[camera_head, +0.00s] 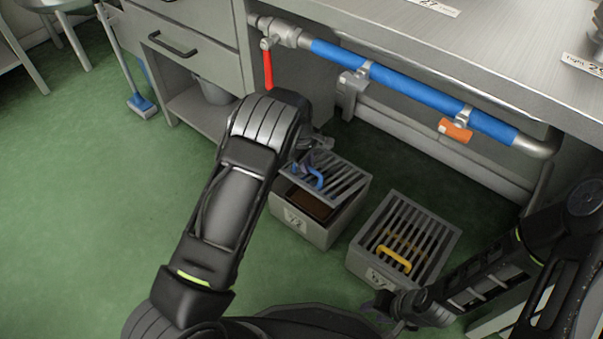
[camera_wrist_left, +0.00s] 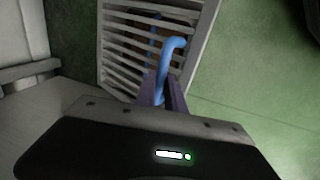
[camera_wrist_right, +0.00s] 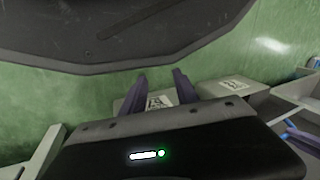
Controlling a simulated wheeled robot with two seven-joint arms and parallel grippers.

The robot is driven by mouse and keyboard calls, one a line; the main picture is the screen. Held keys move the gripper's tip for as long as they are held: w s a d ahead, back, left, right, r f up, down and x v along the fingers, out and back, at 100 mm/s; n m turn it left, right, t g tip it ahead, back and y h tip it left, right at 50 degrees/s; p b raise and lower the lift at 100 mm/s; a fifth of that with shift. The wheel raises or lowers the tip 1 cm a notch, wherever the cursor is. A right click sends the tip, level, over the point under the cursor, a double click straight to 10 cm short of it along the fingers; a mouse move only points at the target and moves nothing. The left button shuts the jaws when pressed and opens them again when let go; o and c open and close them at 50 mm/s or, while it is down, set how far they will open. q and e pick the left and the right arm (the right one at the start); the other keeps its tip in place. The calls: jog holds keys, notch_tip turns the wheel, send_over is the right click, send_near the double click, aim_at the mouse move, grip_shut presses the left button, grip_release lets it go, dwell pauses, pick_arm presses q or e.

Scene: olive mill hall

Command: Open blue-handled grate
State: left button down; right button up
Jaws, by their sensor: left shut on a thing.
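The blue-handled grate (camera_head: 338,178) sits over the left grey box (camera_head: 299,228), with its near edge clear of the box's front rim. A brown interior (camera_head: 307,203) shows through the gap. My left gripper (camera_head: 309,160) is shut on the blue handle (camera_wrist_left: 170,56), which stands between its fingers in the left wrist view. In the head view my left arm partly hides this gripper. My right gripper (camera_head: 388,306) is empty beside the front of the right box, and its fingers stand apart in the right wrist view (camera_wrist_right: 159,78).
The right box (camera_head: 372,272) has a closed grate with a yellow handle (camera_head: 394,259). Above runs a blue pipe (camera_head: 400,86) with a red lever (camera_head: 268,70) and an orange handle (camera_head: 455,131) under the steel worktop.

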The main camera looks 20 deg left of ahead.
pick_arm(q)
jog(key=w+d+r, duration=0.2)
jog(key=w+r, duration=0.2)
jog(key=shift+w+d, duration=0.2)
jog(key=shift+w, duration=0.1)
pick_arm(e)
jog(key=shift+r, duration=0.25)
jog(key=shift+c, duration=0.6)
